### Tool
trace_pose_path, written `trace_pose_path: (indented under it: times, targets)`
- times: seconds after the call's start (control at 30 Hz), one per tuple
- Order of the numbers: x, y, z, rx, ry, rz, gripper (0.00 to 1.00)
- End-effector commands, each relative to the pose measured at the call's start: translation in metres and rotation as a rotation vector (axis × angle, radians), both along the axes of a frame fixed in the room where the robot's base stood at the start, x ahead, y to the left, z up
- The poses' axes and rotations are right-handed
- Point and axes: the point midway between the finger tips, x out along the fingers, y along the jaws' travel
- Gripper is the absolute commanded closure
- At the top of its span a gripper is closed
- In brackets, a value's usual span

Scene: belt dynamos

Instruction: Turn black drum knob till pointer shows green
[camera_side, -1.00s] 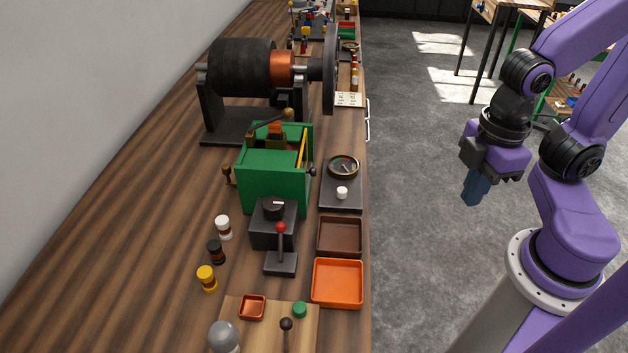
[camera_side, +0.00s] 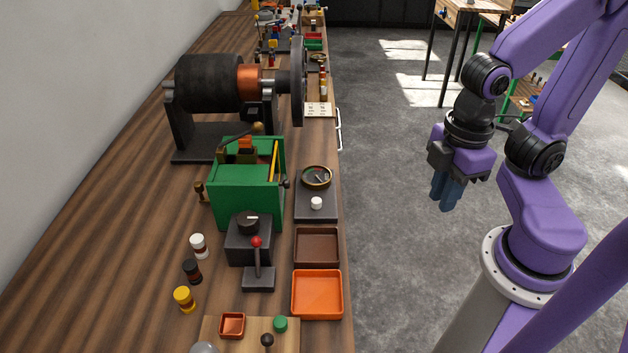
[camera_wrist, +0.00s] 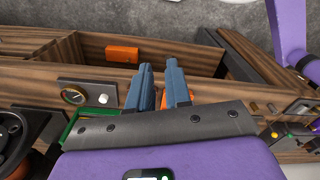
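The black drum knob (camera_side: 248,220), with a white mark on top, sits on a dark box in front of the green-walled machine in the side view. A round dial (camera_side: 316,177) with a pointer stands on a dark plate to its right; the dial also shows in the wrist view (camera_wrist: 74,96). The pointer's reading is too small to tell. My gripper (camera_side: 445,204) hangs over the floor to the right of the bench, well away from the knob. In the wrist view its two blue fingers (camera_wrist: 159,66) are apart, with nothing held between them.
A red-balled lever (camera_side: 257,262) stands just in front of the knob's box. A brown tray (camera_side: 317,230) and an orange tray (camera_side: 317,316) lie to the right. The green box (camera_side: 232,203) is behind. Small bottles stand at left. The wrist view shows an orange block (camera_wrist: 123,54).

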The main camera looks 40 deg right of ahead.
Motion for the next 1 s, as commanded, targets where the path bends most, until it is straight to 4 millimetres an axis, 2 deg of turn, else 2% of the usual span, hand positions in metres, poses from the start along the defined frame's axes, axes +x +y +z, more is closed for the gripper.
trace_pose_path:
  times: [0.03,0.13,0.27,0.7,1.0]
  targets:
    - [0.002,0.002,0.001,0.000,0.000,0.007,0.64]
    - [0.013,0.013,0.006,-0.001,-0.002,0.051,0.32]
    - [0.041,0.040,0.020,-0.005,-0.004,0.176,0.31]
    - [0.161,0.144,0.064,-0.025,-0.009,0.725,0.31]
    - [0.234,0.197,0.082,-0.030,-0.008,1.082,0.31]
